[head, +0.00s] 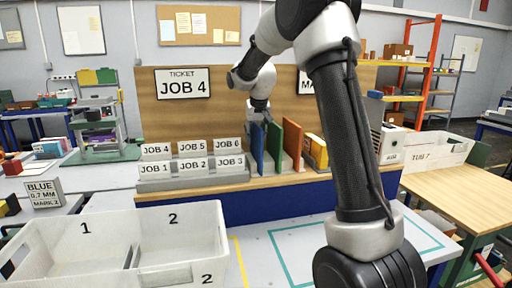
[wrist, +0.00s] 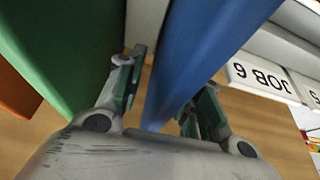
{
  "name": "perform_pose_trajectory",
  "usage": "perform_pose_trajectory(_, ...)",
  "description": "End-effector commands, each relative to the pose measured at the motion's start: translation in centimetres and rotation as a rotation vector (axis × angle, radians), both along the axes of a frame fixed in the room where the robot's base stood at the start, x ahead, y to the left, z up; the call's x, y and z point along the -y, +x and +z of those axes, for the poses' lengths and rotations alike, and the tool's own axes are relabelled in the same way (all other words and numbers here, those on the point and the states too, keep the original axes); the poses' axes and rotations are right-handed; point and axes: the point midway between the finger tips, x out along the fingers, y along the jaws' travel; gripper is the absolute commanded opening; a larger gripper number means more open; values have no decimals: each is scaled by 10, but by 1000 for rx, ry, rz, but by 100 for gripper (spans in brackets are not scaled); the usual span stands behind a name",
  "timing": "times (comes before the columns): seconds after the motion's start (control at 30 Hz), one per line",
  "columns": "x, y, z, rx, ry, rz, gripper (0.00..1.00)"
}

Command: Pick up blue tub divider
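The blue divider (head: 257,150) stands upright on the wooden shelf, at the left end of a row of dividers. It also shows in the wrist view (wrist: 200,50), its edge between my two fingers. My gripper (head: 260,115) is at the top of the blue divider in the head view. In the wrist view my gripper (wrist: 165,95) is open, with a finger on each side of the blue divider. A gap shows between the left finger and the blue panel; whether the right finger touches it I cannot tell.
A green divider (head: 274,148) stands close to the right of the blue one, then an orange divider (head: 293,140). A sign board (head: 215,110) is behind.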

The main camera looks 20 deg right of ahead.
Motion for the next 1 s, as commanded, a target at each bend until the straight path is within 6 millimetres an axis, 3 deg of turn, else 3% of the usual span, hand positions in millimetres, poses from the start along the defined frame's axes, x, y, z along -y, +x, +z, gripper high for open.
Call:
perform_pose_trajectory(0.77,0,0,-5,0,0,0,36)
perform_pose_trajectory(0.8,0,0,-5,0,0,0,34)
perform_pose_trajectory(1.0,0,0,-5,0,0,0,0)
